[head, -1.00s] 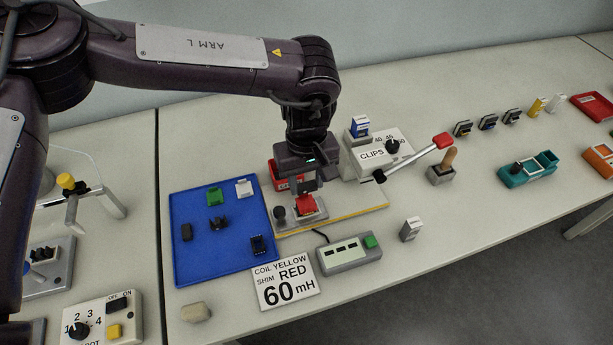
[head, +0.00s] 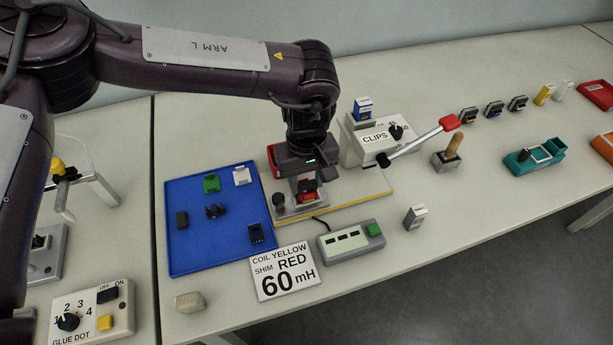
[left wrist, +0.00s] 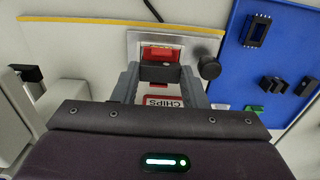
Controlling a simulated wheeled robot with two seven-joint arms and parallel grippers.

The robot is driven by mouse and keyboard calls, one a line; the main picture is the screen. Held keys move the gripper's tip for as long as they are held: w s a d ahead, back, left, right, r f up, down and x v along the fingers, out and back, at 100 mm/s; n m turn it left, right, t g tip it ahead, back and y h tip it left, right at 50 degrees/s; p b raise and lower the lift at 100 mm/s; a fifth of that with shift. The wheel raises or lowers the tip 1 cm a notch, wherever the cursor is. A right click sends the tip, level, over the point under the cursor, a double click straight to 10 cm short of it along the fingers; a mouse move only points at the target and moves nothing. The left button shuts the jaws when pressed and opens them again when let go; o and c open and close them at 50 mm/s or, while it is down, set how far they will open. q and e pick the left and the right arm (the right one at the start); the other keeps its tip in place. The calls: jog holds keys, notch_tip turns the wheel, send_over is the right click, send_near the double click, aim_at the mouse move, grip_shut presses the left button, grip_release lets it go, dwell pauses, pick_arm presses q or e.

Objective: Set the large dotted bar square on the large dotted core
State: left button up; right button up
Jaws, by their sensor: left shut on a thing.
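My left gripper (head: 307,196) is shut on a dark bar (left wrist: 160,73), with a small pale dot on its face in the left wrist view. The bar is held level between the two fingers. It is over the grey fixture plate (head: 289,210), close to a red piece (left wrist: 160,53) there. The core is mostly hidden by the bar, fingers and red piece; I cannot tell whether the bar touches it. My right gripper is not in view.
A blue tray (head: 200,252) left of the fixture holds a green part (head: 211,183), a white part (head: 241,176) and several dark parts. A black knob (left wrist: 209,67) stands beside the fixture. The CLIPS box (head: 372,140) is behind right. A meter (head: 350,243) and card (head: 286,271) are in front.

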pick_arm(q)
jog(key=shift+f, duration=0.2)
jog(key=o, duration=1.1)
notch_tip(320, 180, up, 8)
jog(key=shift+f+b, duration=0.1)
jog(key=shift+b, duration=0.6)
